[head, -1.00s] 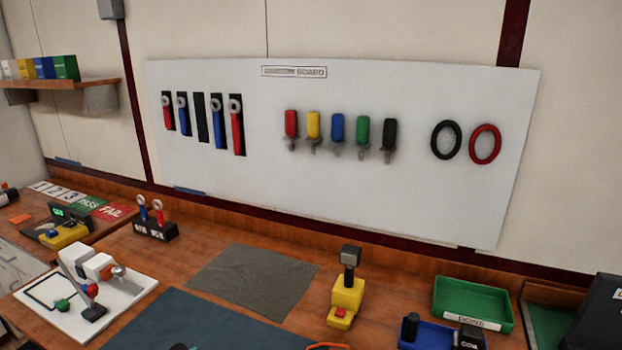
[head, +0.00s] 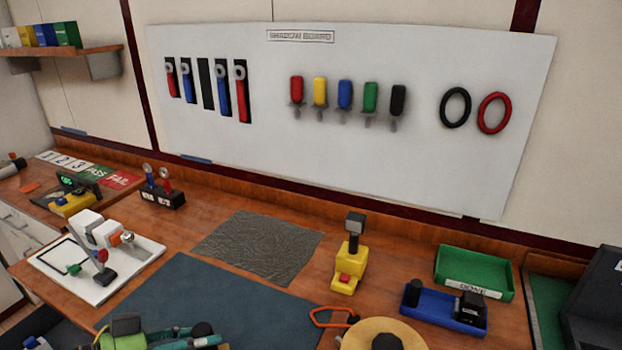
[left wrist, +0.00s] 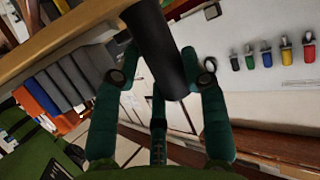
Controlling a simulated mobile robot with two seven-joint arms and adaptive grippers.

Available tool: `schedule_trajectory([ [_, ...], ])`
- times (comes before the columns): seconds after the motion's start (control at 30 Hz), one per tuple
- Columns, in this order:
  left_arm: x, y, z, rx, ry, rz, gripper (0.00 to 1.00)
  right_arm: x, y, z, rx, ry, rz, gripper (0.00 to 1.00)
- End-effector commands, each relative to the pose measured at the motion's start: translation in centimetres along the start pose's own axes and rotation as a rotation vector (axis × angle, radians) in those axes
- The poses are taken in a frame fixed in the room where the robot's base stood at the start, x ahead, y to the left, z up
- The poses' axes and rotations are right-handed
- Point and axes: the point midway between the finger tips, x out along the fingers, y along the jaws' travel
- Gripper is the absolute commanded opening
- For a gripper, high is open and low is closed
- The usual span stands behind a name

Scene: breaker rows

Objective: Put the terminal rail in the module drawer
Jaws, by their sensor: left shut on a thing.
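My left gripper (head: 190,337) is at the bottom edge of the head view, over the near side of the bench mat, partly cut off. In the left wrist view its teal fingers (left wrist: 165,105) are shut on a dark grey rod-like thing (left wrist: 158,45), which runs up out of the frame. I cannot tell whether this is the terminal rail. No other thing is clearly a terminal rail. White drawer fronts (head: 15,228) show under the bench at the left; I cannot tell whether one is the module drawer. My right gripper is not in view.
The blue mat (head: 235,305) and grey mat (head: 258,248) are bare in the middle. A white fixture board (head: 75,290), yellow stand (head: 347,275), blue tray (head: 425,305), green tray (head: 450,268), orange loop (head: 330,310) and tan disc (head: 370,338) stand around them.

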Motion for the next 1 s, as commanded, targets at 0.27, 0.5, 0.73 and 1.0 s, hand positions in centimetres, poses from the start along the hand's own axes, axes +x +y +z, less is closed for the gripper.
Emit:
schedule_trajectory([
  [0.27,0.3,-0.7,-0.1,-0.014,0.004,-0.03,0.0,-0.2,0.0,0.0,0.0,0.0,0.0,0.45],
  [0.5,2.6,-7.3,0.5,-0.122,0.011,-0.295,0.0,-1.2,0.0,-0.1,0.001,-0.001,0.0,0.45],
  [0.73,4.3,-14.2,0.7,-0.233,0.021,-0.583,0.0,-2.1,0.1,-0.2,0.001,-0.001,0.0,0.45],
  [1.0,5.1,-17.9,0.0,-0.295,0.026,-0.739,0.0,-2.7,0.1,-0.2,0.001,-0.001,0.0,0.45],
])
